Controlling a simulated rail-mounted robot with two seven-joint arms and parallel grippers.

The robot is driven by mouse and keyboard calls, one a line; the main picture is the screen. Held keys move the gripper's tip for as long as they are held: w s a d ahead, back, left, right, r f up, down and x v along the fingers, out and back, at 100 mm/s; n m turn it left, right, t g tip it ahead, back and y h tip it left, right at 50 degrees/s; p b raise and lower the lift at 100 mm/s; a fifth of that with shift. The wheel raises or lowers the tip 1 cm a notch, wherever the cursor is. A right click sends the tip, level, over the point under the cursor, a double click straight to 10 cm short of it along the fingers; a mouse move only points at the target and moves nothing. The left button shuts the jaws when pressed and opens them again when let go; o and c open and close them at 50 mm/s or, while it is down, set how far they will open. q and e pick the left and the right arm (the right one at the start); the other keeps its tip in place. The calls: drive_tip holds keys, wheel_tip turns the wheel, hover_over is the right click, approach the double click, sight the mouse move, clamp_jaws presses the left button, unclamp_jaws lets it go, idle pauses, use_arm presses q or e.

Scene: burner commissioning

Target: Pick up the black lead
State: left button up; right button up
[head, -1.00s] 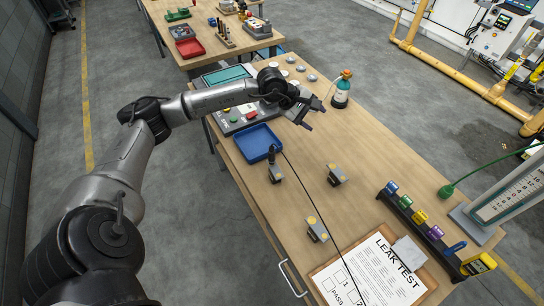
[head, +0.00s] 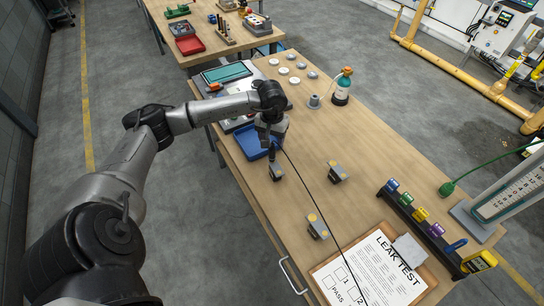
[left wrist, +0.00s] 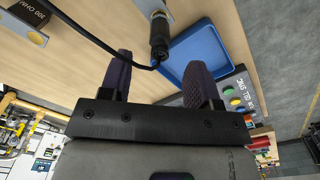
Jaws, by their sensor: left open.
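The black lead's plug (left wrist: 159,35) stands upright in a small grey block (head: 276,173) in front of the blue tray (head: 250,147). Its thin cable (left wrist: 75,32) runs away across the table and over the leak test sheet in the head view. My left gripper (head: 268,146) points down over the tray's near right corner, close to the plug, and partly hides both. In the left wrist view my left gripper (left wrist: 160,82) is open with nothing between its fingers; the plug is ahead of the gap, apart from both fingers. My right gripper is not in view.
The table's middle is mostly clear.

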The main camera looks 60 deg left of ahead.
sight(272, 148)
use_arm(q)
drive_tip(key=shift+f, duration=4.2)
drive_tip(key=shift+c, duration=0.2)
clamp_jaws()
drive_tip(key=shift+r, duration=0.1)
